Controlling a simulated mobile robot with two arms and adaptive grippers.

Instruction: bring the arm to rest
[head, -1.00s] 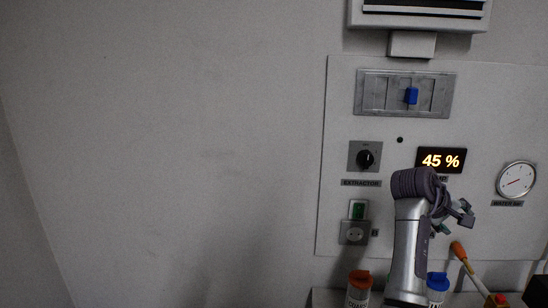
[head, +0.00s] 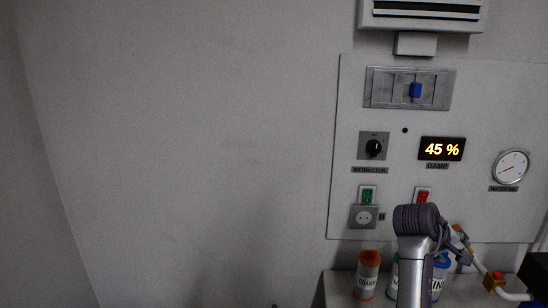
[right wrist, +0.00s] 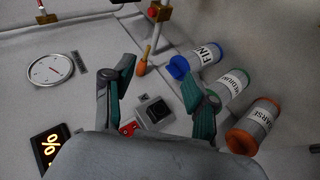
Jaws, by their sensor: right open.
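My right arm rises from the bottom of the head view in front of the wall panel. Its right gripper (head: 460,250) is mostly hidden behind the wrist there. In the right wrist view the right gripper (right wrist: 160,88) has two teal-padded fingers spread apart, with nothing between them. A socket (right wrist: 153,112) and a red switch (right wrist: 128,128) appear behind the fingers. My left gripper is not in view.
The panel carries a blue slider (head: 415,90), an extractor knob (head: 374,148), a 45 % display (head: 442,149) and a gauge (head: 511,166). Jars labelled coarse (right wrist: 254,126), medium (right wrist: 230,89) and fine (right wrist: 205,56) stand below. The wall at left is bare.

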